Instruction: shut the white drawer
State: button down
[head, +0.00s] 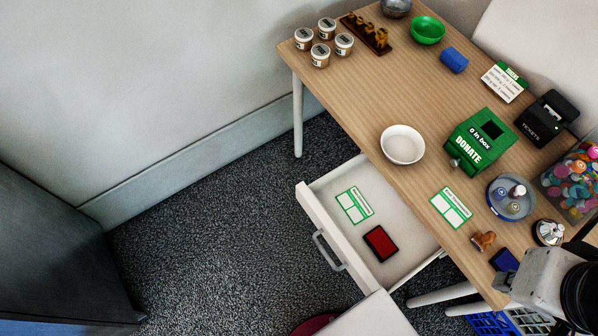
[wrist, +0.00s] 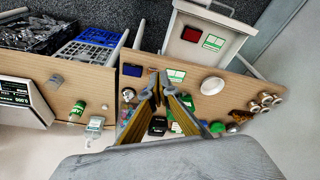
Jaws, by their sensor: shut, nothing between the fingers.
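The white drawer (head: 318,205) is pulled out from under the wooden table, with its grey handle (head: 328,250) on the outer front. A green-and-white card (head: 354,205) and a red pad (head: 381,243) lie inside it. In the wrist view the open drawer (wrist: 180,50) is at the top, beyond the table edge, its handle partly cut off by the frame. My gripper (wrist: 157,82) is shut and empty, seen over the tabletop and apart from the drawer. Its fingers do not show clearly in the head view, where only part of my arm is at the lower right.
The wooden table (head: 400,90) holds a white bowl (head: 402,144), a green donate box (head: 480,142), a round tray (head: 497,206), a stamp (head: 483,241) and several tubs. Carpet (head: 230,220) left of the drawer is clear.

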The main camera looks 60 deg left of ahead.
jog(key=s+a+f+n, duration=0.6)
jog(key=a+f+n, duration=0.2)
jog(key=a+n, duration=0.2)
jog(key=s+a+f+n+t, duration=0.1)
jog(key=s+a+f+n, duration=0.5)
jog(key=a, duration=0.9)
jog(key=s+a+f+n+h, duration=0.1)
jog(key=s+a+f+n, duration=0.4)
jog(key=a+f+n, duration=0.6)
jog(key=a+n, duration=0.1)
jog(key=n, duration=0.2)
jog(key=shift+s+a+f+n+t, duration=0.2)
jog(key=shift+s+n+t, duration=0.1)
jog(key=shift+s+t, duration=0.1)
